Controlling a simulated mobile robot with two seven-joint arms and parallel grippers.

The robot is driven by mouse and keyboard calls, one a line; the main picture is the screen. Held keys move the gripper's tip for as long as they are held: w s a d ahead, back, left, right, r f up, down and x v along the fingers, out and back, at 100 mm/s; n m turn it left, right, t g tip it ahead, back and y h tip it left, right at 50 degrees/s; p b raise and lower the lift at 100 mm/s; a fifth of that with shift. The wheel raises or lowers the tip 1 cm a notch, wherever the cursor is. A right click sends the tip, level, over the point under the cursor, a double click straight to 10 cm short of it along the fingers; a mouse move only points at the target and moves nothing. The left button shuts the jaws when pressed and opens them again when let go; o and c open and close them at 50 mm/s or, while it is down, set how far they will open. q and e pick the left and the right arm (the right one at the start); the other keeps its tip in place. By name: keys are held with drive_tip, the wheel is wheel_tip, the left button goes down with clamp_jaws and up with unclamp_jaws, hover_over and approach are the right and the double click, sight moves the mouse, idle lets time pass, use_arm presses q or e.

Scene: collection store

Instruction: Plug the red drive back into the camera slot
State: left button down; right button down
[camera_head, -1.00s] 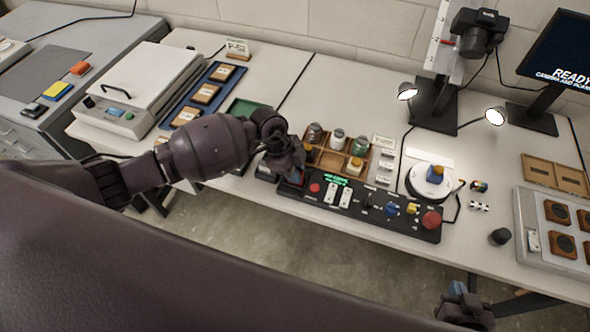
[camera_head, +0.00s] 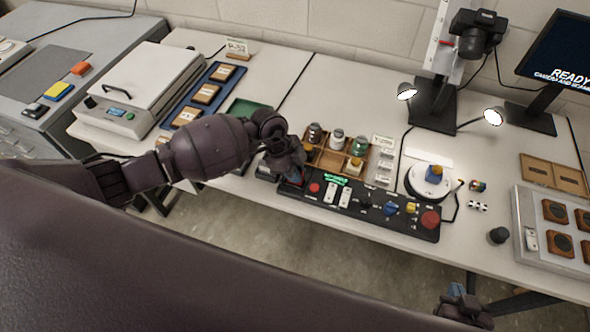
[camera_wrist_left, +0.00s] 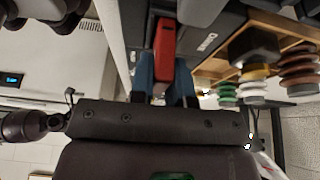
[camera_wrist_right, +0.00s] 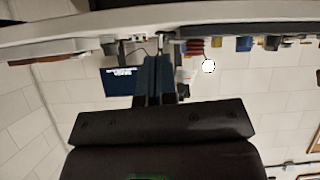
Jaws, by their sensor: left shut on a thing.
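The red drive (camera_wrist_left: 164,45) is gripped between the two blue fingers of my left gripper (camera_wrist_left: 164,82) in the left wrist view. Its far end reaches against or close over a dark box; I cannot tell whether it sits in a slot. In the head view my left gripper (camera_head: 292,178) is at the left end of the black control panel (camera_head: 375,222), and the drive is mostly hidden. The slot's opening is not clearly visible. My right gripper (camera_head: 462,305) is low at the bottom right, away from the table; its blue fingers look closed together and empty in the right wrist view (camera_wrist_right: 157,85).
A wooden tray (camera_head: 325,157) with several small jars stands just behind the panel. A round white turntable (camera_head: 412,190) is to its right. A black camera (camera_head: 474,38) on a stand, two lamps and a monitor (camera_head: 558,45) reading READY are at the back right.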

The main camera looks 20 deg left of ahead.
drive_tip(key=shift+w+a+r, duration=0.1)
drive_tip(key=shift+w+r, duration=0.45)
drive_tip(key=shift+r, duration=0.05)
use_arm(q)
drive_tip(key=shift+f, duration=0.15)
use_arm(e)
drive_tip(key=shift+s+f, duration=0.15)
use_arm(q)
drive_tip(key=shift+f, duration=0.4)
use_arm(e)
drive_tip(key=shift+s+f, duration=0.45)
drive_tip(key=shift+f, duration=0.1)
use_arm(q)
drive_tip(key=shift+f, duration=0.1)
